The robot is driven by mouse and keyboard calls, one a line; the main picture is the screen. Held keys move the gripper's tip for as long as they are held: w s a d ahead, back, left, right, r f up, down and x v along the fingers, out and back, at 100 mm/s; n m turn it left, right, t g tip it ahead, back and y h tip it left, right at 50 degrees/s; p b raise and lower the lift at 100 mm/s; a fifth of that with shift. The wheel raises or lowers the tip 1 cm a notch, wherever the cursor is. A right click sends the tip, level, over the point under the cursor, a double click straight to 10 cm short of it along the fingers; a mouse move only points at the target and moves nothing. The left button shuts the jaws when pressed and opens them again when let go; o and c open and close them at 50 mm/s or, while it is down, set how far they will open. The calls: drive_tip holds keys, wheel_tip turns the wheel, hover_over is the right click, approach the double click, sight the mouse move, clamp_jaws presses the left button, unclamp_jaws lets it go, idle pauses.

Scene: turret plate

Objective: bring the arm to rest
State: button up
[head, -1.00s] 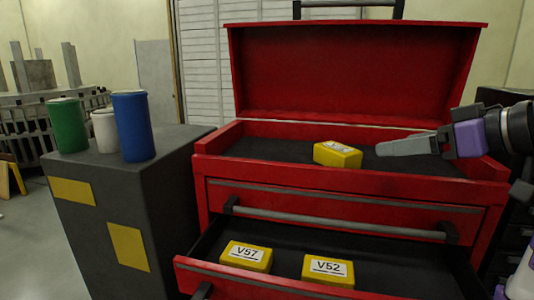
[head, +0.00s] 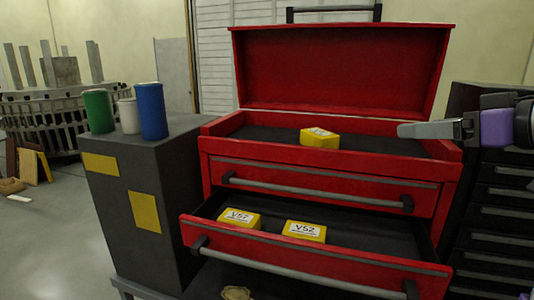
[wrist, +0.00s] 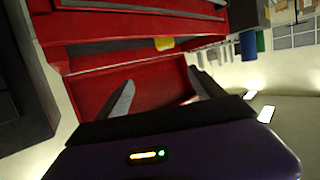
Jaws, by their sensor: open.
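My gripper (head: 425,130) is at the right in the head view, in front of the right side of the red toolbox (head: 330,178). In the wrist view its two fingers (wrist: 160,97) stand wide apart with nothing between them. The toolbox lid is up and its lower drawer is pulled out. A yellow block (head: 319,138) lies in the top tray, left of my gripper and apart from it. Two labelled yellow blocks, one at the left (head: 239,218) and one at the right (head: 304,231), lie in the open drawer.
A dark cabinet (head: 140,205) at the left bears a green can (head: 98,111), a white can (head: 129,115) and a blue can (head: 151,110). A black drawer unit (head: 497,215) stands close at the right, behind my arm. Grey floor (head: 45,235) is open at the lower left.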

wheel_tip(320, 180, up, 5)
drive_tip(key=w+d+m+t+h, duration=0.1)
drive_tip(key=d+m+t, duration=0.1)
drive_tip(key=t, duration=0.1)
drive_tip(key=s+f+m+t+h, duration=0.1)
drive_tip(key=s+f+m+h, duration=0.1)
drive_tip(key=f, duration=0.6)
drive_tip(key=s+d+f+m+t+h+b, duration=0.1)
drive_tip(key=s+f+m+h, duration=0.1)
drive_tip(key=f, duration=0.6)
drive_tip(key=s+f+m+t+h, duration=0.2)
drive_tip(key=s+f+h, duration=0.2)
drive_tip(key=f, duration=0.4)
drive_tip(key=shift+s+d+f, duration=0.25)
drive_tip(key=shift+d+f, duration=0.1)
drive_tip(key=s+a+f+n+g+y+b, duration=0.1)
drive_tip(key=s+a+f, duration=0.3)
drive_tip(key=s+f, duration=0.4)
drive_tip(key=s+a+f+n+g+y, duration=0.1)
drive_tip(key=s+a+f+g, duration=0.2)
drive_tip(key=s+f, duration=0.5)
drive_tip(key=s+a+f+n+g+y+b, duration=0.1)
drive_tip(key=s+a+f, duration=0.4)
drive_tip(key=s, duration=1.5)
wheel_tip(320, 180, down, 3)
drive_tip(key=shift+s+g+b, duration=0.3)
drive_tip(key=shift+g, duration=0.1)
